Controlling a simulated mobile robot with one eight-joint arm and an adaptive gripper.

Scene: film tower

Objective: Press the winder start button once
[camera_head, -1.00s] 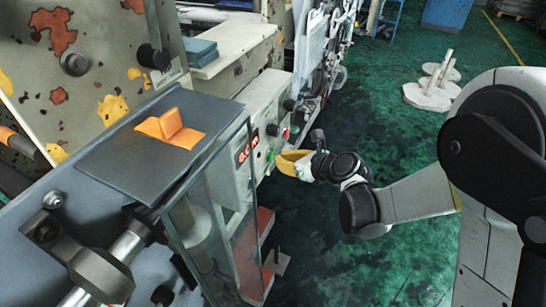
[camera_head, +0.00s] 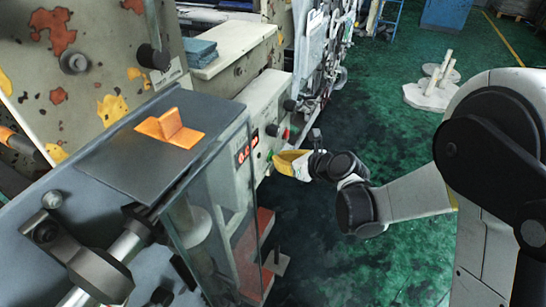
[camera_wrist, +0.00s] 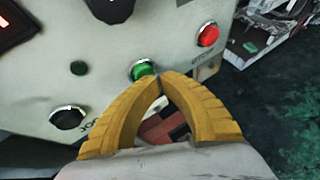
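A green button (camera_wrist: 143,70) with a silver ring sits on the pale control panel (camera_wrist: 100,45). In the head view the green button (camera_head: 270,155) shows just left of my gripper. My gripper (camera_wrist: 160,78) has yellow fingers whose tips meet, with nothing between them. The tips overlap the lower right edge of the green button in the wrist view; I cannot tell whether they touch it. In the head view my gripper (camera_head: 279,160) points left at the panel.
A red button (camera_wrist: 208,35) is up and right of the green one. A black button (camera_wrist: 68,117) is at lower left, a small dark indicator (camera_wrist: 78,68) above it. A clear guard (camera_head: 215,200) stands left of my gripper. Green floor (camera_head: 400,160) is open to the right.

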